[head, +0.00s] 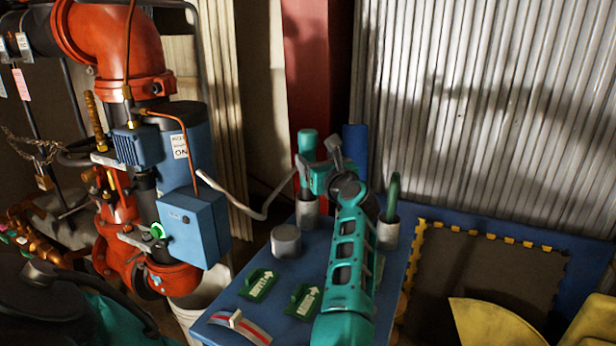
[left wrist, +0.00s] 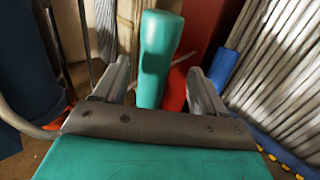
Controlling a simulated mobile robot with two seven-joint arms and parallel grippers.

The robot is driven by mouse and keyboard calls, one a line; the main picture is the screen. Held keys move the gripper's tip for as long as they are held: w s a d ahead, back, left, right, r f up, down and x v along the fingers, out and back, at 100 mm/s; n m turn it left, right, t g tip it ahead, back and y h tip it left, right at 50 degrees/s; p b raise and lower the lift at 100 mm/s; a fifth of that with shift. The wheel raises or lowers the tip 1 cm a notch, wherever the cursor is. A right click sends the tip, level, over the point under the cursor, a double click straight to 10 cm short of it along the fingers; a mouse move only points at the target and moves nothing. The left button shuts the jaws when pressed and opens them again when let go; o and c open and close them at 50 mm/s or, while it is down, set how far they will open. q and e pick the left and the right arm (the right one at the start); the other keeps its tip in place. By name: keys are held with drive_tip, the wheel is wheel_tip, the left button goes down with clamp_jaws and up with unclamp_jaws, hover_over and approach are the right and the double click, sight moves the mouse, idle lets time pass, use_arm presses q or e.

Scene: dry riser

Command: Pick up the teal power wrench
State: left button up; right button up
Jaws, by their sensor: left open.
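The teal power wrench (head: 307,143) stands upright at the back of the blue table, its rounded teal top raised above a grey holder (head: 307,212). My left gripper (head: 318,160) is open at the wrench's upper part. In the left wrist view the wrench's teal handle (left wrist: 156,55) shows between the two spread grey fingers of the gripper (left wrist: 160,82), with gaps on both sides and no visible contact. The palm hides its lower part. A red patch shows behind it; I cannot tell whether it belongs to the wrench. My right gripper is not in view.
A green-handled tool (head: 394,188) stands in another grey holder (head: 388,234) to the right. A grey cylinder (head: 286,241) and green arrow tags (head: 260,285) sit on the blue table (head: 235,305). Red piping (head: 128,45) with a blue box (head: 192,228) stands at left. A corrugated wall (head: 490,110) closes the back.

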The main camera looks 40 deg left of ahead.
sight(311, 158)
use_arm(q)
drive_tip(key=x, duration=0.3)
drive_tip(key=f+x, duration=0.1)
drive_tip(key=x, duration=0.1)
drive_tip(key=shift+s+a, duration=0.15)
drive_tip(key=shift+s, duration=0.05)
drive_tip(key=c, duration=1.1)
drive_tip(key=shift+r, duration=0.2)
drive_tip(key=shift+c, duration=0.2)
